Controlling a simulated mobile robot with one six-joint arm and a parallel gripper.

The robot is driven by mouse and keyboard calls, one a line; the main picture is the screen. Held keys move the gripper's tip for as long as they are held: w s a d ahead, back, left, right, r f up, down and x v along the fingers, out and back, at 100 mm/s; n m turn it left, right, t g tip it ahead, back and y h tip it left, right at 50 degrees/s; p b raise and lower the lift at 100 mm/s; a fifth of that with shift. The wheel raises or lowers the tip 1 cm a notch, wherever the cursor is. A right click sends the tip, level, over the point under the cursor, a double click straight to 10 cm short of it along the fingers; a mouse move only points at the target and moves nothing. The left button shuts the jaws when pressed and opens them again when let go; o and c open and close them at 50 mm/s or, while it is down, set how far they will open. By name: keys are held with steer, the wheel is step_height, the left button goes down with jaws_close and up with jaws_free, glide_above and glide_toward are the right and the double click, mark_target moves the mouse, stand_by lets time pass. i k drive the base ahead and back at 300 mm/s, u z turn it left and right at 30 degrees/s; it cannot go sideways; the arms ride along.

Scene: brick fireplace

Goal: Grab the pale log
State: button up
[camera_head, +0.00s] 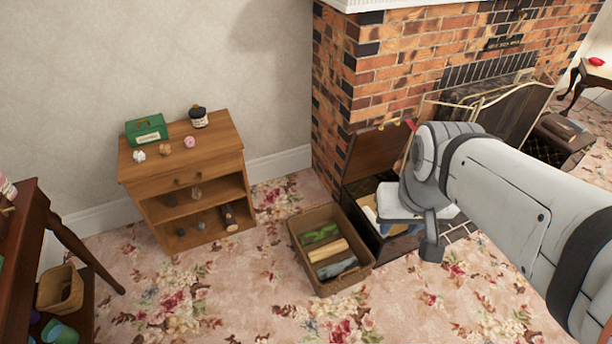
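A pale tan log (328,250) lies in an open wicker basket (305,266) on the floor, between a green item (320,233) and a grey-blue item (337,268). Another pale piece (370,214) shows inside the open dark wooden chest (352,192) just right of the basket; I cannot tell whether it is a log. My arm comes in from the right, and its wrist end (432,245) is over the chest, right of the basket. I cannot make out my fingertips or anything held in them; the wrist and arm hide part of the chest.
A small wooden shelf unit (186,180) with a green box (146,130) and a jar (198,117) on top stands against the wall. The brick fireplace (400,55) and its screen (500,110) are behind my arm. A dark table (35,210) is at left. Carpet in front is clear.

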mark_target(316, 255)
steer(key=u, duration=0.05)
steer(key=i, duration=1)
steer(key=u, duration=0.05)
